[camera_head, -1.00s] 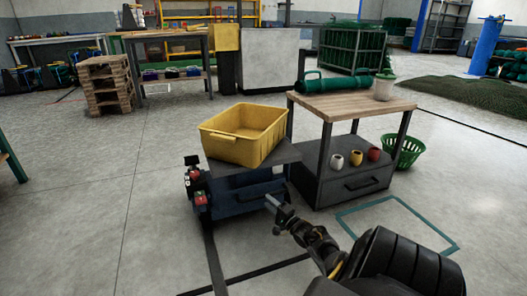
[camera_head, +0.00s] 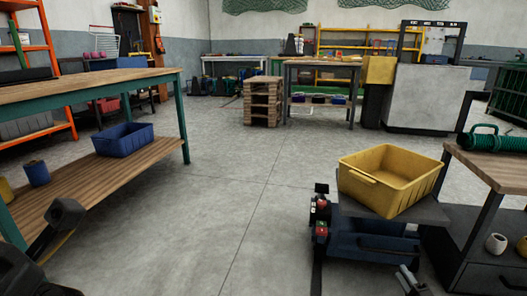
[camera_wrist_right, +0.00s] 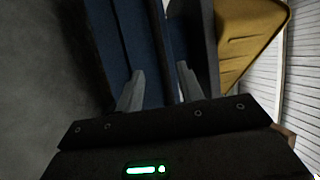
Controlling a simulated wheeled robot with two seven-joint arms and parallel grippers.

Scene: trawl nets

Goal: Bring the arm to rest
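My right gripper (camera_head: 408,279) shows at the bottom right of the head view, low in front of the blue cart (camera_head: 372,247). In the right wrist view its two fingers (camera_wrist_right: 160,70) stand apart with nothing held between them. The cart's blue body (camera_wrist_right: 107,50) lies beyond the fingertips there.
A yellow bin (camera_head: 390,180) sits on the cart. A wood-topped stand (camera_head: 497,167) with a green cylinder (camera_head: 485,141) is at right. The left workbench (camera_head: 95,87) has a lower shelf holding a blue bin (camera_head: 123,139). The middle floor is clear.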

